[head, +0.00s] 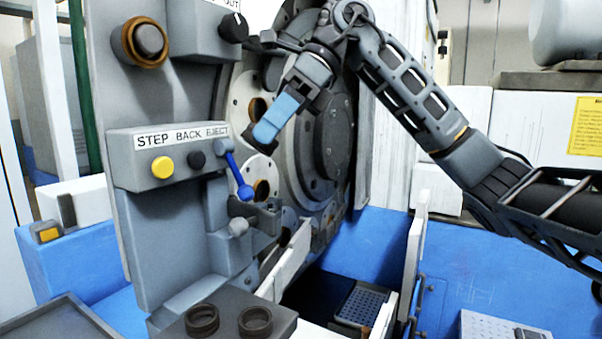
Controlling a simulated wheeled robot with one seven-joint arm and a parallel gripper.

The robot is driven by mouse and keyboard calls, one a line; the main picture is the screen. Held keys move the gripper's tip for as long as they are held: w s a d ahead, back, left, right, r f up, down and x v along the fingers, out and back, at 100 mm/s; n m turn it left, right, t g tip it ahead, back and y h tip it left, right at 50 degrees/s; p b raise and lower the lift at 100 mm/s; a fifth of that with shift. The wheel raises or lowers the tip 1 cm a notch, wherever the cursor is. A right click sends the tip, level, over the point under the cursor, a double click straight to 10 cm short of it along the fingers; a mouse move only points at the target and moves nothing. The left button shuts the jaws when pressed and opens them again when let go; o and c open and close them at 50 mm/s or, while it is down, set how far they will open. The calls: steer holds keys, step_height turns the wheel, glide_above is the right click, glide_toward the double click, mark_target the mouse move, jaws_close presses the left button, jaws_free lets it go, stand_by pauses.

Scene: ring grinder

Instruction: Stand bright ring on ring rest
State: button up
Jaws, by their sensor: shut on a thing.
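My gripper (268,130) points down and to the left in front of the grinder's round face. Its light blue finger faces me. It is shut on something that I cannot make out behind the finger. I cannot pick out the bright ring for certain. A pale disc with a hole (262,168) shows on the machine face below my gripper, partly behind the blue lever (236,172). Two dark rings, a left one (203,318) and a right one (255,321), sit on a grey block at the front. I cannot tell which part is the ring rest.
The grey control panel (150,225) stands left of my gripper, with a yellow button (162,167) and knobs. Pale guard plates (414,268) rise from the blue machine bed (470,255). A perforated tray (362,303) lies low between them. Open space lies right of the round face.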

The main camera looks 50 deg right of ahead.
steer(key=w+d+f+m+t+p, duration=0.2)
steer(key=w+d+m+t, duration=0.45)
steer(key=d+t, duration=0.35)
steer(key=d+f+m+t+h+p, duration=0.1)
steer(key=d+f+m+t+h, duration=0.1)
steer(key=d+f, duration=0.35)
steer(key=d+f+m+t+h+p, duration=0.1)
steer(key=d+f+m+t+h, duration=0.15)
steer(key=f, duration=0.65)
steer(key=shift+w+a+b, duration=0.25)
steer(key=shift+w+b, duration=0.3)
steer(key=shift+w, duration=1)
steer(key=shift+w+a+b, duration=0.25)
steer(key=shift+w+b, duration=0.25)
steer(key=shift+w, duration=1.05)
steer(key=shift+w+a+b, duration=0.25)
steer(key=shift+w+b, duration=0.3)
steer(key=shift+w, duration=1)
steer(key=shift+f, duration=0.5)
